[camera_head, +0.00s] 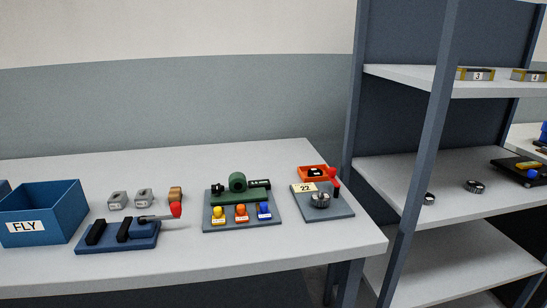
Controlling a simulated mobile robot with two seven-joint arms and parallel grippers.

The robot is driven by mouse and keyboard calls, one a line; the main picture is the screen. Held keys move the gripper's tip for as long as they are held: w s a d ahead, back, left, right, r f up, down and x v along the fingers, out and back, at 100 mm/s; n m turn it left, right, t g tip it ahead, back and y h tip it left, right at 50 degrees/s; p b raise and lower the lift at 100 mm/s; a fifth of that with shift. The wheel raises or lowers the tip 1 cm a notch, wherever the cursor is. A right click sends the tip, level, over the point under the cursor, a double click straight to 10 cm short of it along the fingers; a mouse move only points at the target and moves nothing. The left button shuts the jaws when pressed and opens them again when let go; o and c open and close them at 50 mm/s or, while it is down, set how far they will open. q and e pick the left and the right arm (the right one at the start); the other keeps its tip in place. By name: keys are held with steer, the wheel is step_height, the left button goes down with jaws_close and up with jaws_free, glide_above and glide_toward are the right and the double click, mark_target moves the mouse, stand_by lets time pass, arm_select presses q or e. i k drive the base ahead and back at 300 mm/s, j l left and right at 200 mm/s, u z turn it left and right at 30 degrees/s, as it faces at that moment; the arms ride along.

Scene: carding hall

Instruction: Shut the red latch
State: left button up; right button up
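A dark blue plate (140,244) lies near the front of the table, at the left. It carries two black blocks and a grey lever (150,219) with a red tip (176,210). The lever points right, past the plate's right edge. A second red-tipped part, a black lever with a red knob (333,174), stands on a grey plate (342,208) at the table's right end. I cannot tell from a label which is the latch. Neither of my grippers is in view.
A blue bin (66,213) marked FLY stands left of the blue plate. Small grey and brown blocks (144,198) lie behind it. A metal shelf (410,181) stands right of the table.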

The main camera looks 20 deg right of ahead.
mark_target(333, 171)
steer(key=i+l, duration=0.15)
steer(key=l, duration=0.25)
steer(key=i+l, duration=0.15)
steer(key=l, duration=0.2)
steer(key=i+l+z, duration=0.1)
steer(key=l, duration=0.3)
steer(key=i, duration=0.05)
